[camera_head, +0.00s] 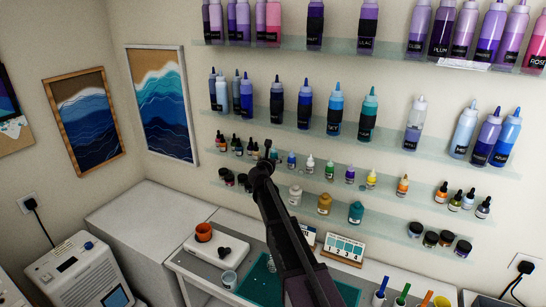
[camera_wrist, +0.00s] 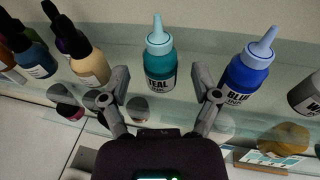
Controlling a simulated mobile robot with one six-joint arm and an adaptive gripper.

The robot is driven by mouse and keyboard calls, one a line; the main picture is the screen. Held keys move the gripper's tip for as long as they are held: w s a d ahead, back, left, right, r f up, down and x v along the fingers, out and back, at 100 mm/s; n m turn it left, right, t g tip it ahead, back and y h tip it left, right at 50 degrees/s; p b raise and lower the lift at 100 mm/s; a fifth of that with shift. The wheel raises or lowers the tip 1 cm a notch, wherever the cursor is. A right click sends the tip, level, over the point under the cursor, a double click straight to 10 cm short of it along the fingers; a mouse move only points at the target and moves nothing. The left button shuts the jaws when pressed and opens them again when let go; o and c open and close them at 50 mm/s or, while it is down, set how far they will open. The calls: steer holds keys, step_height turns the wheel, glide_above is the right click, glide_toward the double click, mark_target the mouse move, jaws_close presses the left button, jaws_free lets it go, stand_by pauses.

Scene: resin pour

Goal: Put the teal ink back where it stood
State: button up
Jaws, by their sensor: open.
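The teal ink (camera_wrist: 160,72) is a small teal bottle with a pale blue pointed cap and a TEAL label. It stands upright on a glass shelf (camera_wrist: 225,62) in the wrist view. My gripper (camera_wrist: 162,78) is open, with one finger on each side of the bottle and visible gaps between. In the head view, my gripper (camera_head: 266,161) is at the small-bottle shelf, and the teal bottle (camera_head: 274,155) is mostly hidden behind it.
A blue ink bottle (camera_wrist: 246,74) stands close to my right finger. A cream bottle (camera_wrist: 90,65) with a dark cap stands close to my left finger. Other shelves (camera_head: 300,120) with bottles are above, and a work table (camera_head: 215,262) is below.

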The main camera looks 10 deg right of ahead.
steer(key=p+v, duration=0.1)
steer(key=v, duration=0.8)
steer(key=shift+s, duration=0.35)
steer(key=s+d+f+m+g, duration=0.4)
steer(key=s+f+m, duration=0.1)
steer(key=s+m, duration=0.35)
steer(key=s+d+f+m+g, duration=0.45)
steer(key=s+m, duration=0.35)
steer(key=m, duration=0.2)
steer(key=s+a+f+m+g+y, duration=0.2)
steer(key=s+m, duration=0.4)
steer(key=s, duration=0.3)
steer(key=s+a+f+m+g+y, duration=0.2)
steer(key=s+f+m+g+y, duration=0.2)
steer(key=s, duration=0.5)
steer(key=m, duration=0.2)
steer(key=shift+f+m+y, duration=0.15)
steer(key=shift+m+y, duration=0.15)
steer(key=shift+m, duration=0.05)
steer(key=shift+f, duration=0.1)
